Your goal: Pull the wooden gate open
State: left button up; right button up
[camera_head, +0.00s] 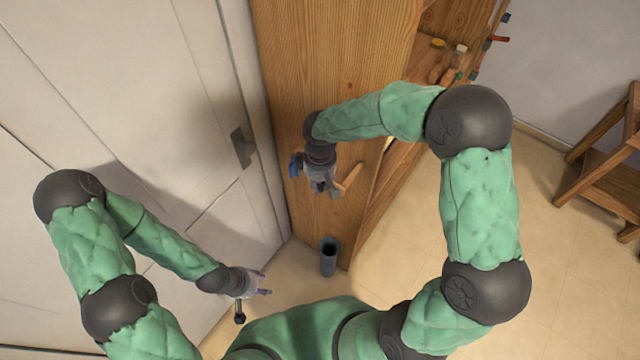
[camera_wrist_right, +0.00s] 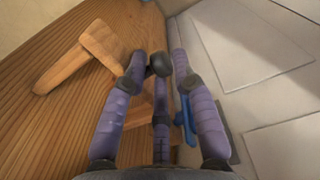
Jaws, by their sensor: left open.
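The wooden gate is the tall wood-grain panel (camera_head: 325,60) in the middle of the head view; its surface fills the left of the right wrist view (camera_wrist_right: 40,130). A light wooden handle (camera_head: 351,177) sticks out from it; in the right wrist view it (camera_wrist_right: 75,60) shows left of the fingers. My right gripper (camera_head: 325,190) is close to the panel, beside the handle. Its fingers (camera_wrist_right: 158,62) stand somewhat apart, with another wooden piece partly hidden behind them. I cannot tell whether they grip it. My left gripper (camera_head: 262,284) is open and empty, low by the white door.
A white door (camera_head: 130,110) with a dark handle (camera_head: 242,148) stands at left. A dark cylinder (camera_head: 329,256) stands at the panel's foot. A blue piece (camera_wrist_right: 186,118) is near the right fingers. Shelves (camera_head: 435,70) and a wooden stand (camera_head: 605,180) are at right; floor between is clear.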

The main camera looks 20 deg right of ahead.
jog(key=shift+w+f, duration=0.1)
jog(key=shift+f, duration=0.45)
